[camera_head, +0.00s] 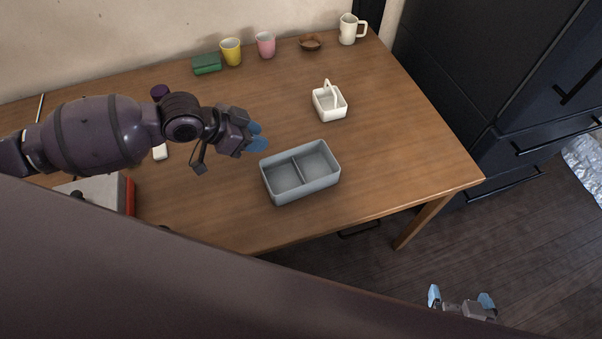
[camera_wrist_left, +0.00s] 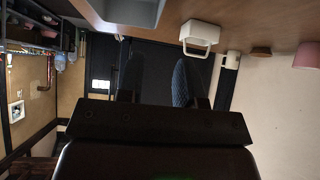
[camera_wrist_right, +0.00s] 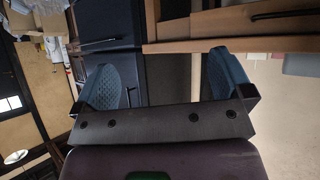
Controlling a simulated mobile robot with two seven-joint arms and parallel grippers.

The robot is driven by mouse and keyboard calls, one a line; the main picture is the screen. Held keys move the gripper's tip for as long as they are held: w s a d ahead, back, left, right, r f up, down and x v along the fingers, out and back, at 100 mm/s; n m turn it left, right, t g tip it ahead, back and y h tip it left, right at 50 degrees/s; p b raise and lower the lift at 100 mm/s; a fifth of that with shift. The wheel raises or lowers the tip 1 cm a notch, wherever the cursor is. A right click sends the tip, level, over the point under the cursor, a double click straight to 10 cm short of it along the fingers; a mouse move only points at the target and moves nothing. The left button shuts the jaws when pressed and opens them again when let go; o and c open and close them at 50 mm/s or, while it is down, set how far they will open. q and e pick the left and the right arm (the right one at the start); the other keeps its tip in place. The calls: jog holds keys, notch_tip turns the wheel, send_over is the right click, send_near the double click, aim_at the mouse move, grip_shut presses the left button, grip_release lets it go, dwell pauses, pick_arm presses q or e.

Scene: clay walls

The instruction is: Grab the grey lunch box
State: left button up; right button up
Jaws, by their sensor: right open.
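The grey lunch box (camera_head: 300,187) is an open tray with two empty compartments and stands upright near the table's front edge. Part of it shows at the top of the left wrist view (camera_wrist_left: 133,12). My left gripper (camera_head: 257,138) is just behind and left of the box, above the table, apart from it. Its fingers show a gap in the left wrist view (camera_wrist_left: 160,85), with nothing between them. My right gripper (camera_head: 462,299) is open and empty, off the table's front right side and well away from the box. Its spread fingers show in the right wrist view (camera_wrist_right: 167,82).
On the wooden table (camera_head: 400,150), a white basket (camera_head: 330,108) stands behind the box. A green box (camera_head: 206,64), yellow cup (camera_head: 231,52), pink cup (camera_head: 265,45), brown bowl (camera_head: 310,43) and white mug (camera_head: 348,29) line the back. Dark cabinets (camera_head: 500,90) stand right.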

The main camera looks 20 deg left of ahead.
aim_at(284, 152)
pick_arm(q)
jog(key=x, duration=0.3)
jog(key=b+x, duration=0.1)
jog(key=x, duration=0.2)
jog(key=f+b+x, duration=0.1)
jog(key=x, duration=0.2)
jog(key=shift+s+f, duration=0.15)
jog(key=shift+f, duration=0.05)
jog(key=shift+d+f, duration=0.15)
jog(key=shift+f, duration=0.1)
jog(key=shift+w, duration=0.3)
grip_shut()
